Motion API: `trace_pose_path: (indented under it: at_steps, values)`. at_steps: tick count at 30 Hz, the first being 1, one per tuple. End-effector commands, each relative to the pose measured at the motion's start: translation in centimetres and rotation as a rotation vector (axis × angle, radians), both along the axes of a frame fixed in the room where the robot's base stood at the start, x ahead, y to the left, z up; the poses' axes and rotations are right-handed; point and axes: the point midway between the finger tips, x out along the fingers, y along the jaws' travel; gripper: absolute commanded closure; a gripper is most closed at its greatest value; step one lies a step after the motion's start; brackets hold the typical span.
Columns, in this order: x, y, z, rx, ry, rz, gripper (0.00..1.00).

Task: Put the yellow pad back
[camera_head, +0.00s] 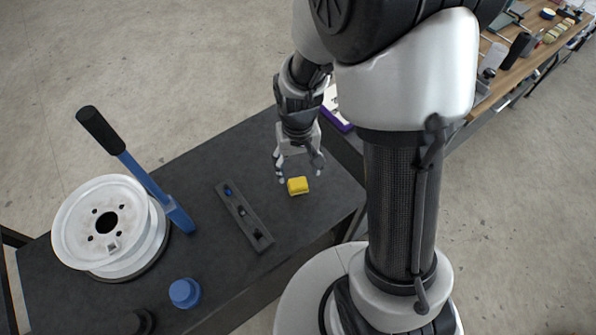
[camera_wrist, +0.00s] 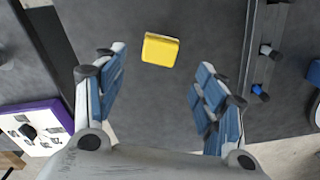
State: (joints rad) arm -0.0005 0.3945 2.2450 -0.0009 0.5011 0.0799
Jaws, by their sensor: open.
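The yellow pad (camera_head: 298,186) is a small block lying on the dark table, right of the long dark holder. It also shows in the wrist view (camera_wrist: 160,49), ahead of and between my fingertips. My gripper (camera_head: 299,173) is open and empty, just behind the pad in the head view. In the wrist view its two blue-padded fingers (camera_wrist: 160,75) stand wide apart, with the pad beyond them. The dark holder (camera_head: 241,222) has a row of slots with a blue piece and small light pieces in it. Part of it shows at the right of the wrist view (camera_wrist: 257,62).
A white wheel rim (camera_head: 75,222) and a blue lever with a black handle (camera_head: 150,185) stand on the left of the table (camera_head: 205,163). A blue cap (camera_head: 184,292) sits near the front. A purple-edged box (camera_head: 334,119) is behind my gripper. The tabletop around the pad is clear.

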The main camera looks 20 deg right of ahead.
Motion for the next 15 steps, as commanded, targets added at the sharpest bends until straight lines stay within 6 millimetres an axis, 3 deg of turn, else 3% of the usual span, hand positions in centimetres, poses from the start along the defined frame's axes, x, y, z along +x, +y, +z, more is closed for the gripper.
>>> trace_pose_path:
  at_steps: [1,11,15]
  values:
    - [0.1,0.0,1.3,0.0,-0.003,0.0,0.36]
    - [-0.2,0.0,5.2,0.0,-0.023,0.003,0.36]
    - [-1.5,0.0,10.0,-0.001,-0.091,0.014,0.36]
